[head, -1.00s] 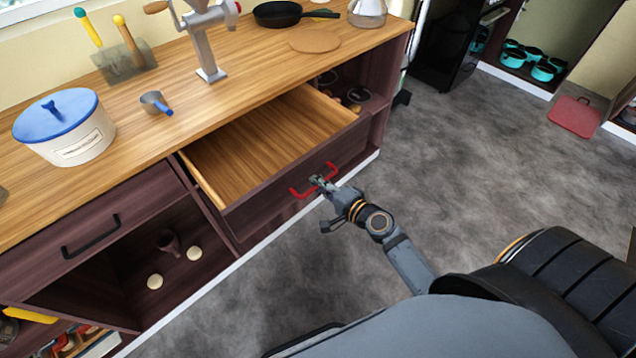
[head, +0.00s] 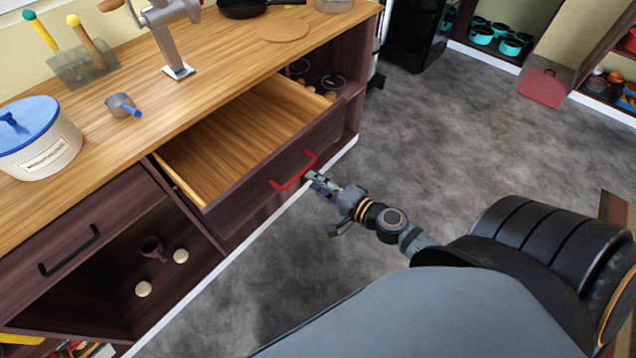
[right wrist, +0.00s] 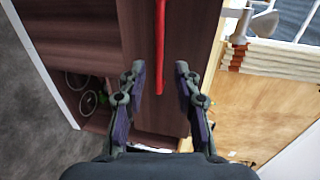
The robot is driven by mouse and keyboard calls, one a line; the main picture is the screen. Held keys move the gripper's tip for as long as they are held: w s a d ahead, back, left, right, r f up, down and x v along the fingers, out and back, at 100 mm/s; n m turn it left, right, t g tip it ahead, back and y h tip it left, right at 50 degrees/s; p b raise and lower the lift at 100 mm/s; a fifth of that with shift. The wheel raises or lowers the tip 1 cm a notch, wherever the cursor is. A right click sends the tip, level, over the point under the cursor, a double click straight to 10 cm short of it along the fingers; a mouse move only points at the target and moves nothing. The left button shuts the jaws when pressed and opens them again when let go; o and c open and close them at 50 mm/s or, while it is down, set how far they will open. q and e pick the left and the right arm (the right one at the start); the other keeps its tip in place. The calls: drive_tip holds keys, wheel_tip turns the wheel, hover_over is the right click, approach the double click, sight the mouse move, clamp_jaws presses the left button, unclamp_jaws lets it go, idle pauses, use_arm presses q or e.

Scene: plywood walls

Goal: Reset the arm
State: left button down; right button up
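My right gripper (head: 316,184) is just in front of the red handle (head: 294,171) of a pulled-out drawer (head: 262,187). The drawer's wooden inside looks empty. In the right wrist view the gripper (right wrist: 158,72) has its two fingers apart with nothing held between them. The red handle (right wrist: 160,45) lies ahead of the fingertips there, apart from them. My left gripper is not in view.
The wooden counter (head: 215,85) carries a blue-lidded pot (head: 40,145), a small metal cup (head: 122,105), a grinder (head: 176,40) and a dark pan (head: 245,8). An open shelf (head: 150,265) is below the left drawer. Grey floor (head: 440,120) to the right is clear.

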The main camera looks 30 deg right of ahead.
drive_tip(key=shift+s, duration=0.15)
idle(0.4)
drive_tip(key=s+d+f+n+g+h+p, duration=0.1)
drive_tip(key=s+d+f+n+g+h, duration=0.2)
drive_tip(key=f, duration=0.7)
drive_tip(key=s+d+f+n+g+p, duration=0.1)
drive_tip(key=s+d+f+g, duration=0.15)
drive_tip(key=s+f, duration=0.45)
drive_tip(key=s+d+f+n+g+h, duration=0.1)
drive_tip(key=d+f+n+h, duration=0.2)
drive_tip(key=f, duration=0.9)
drive_tip(key=s+a+f+n+g, duration=0.1)
drive_tip(key=s+f+n+g, duration=0.1)
drive_tip(key=s+f, duration=0.2)
drive_tip(key=s+f+n+g+p, duration=0.1)
drive_tip(key=s+f+n+g, duration=0.1)
drive_tip(key=s, duration=0.8)
drive_tip(key=s+a+f+n+g, duration=0.1)
drive_tip(key=s+f+n+g, duration=0.2)
drive_tip(key=s+f, duration=0.3)
drive_tip(key=shift+s+a+f+p, duration=0.3)
drive_tip(key=shift+s, duration=0.75)
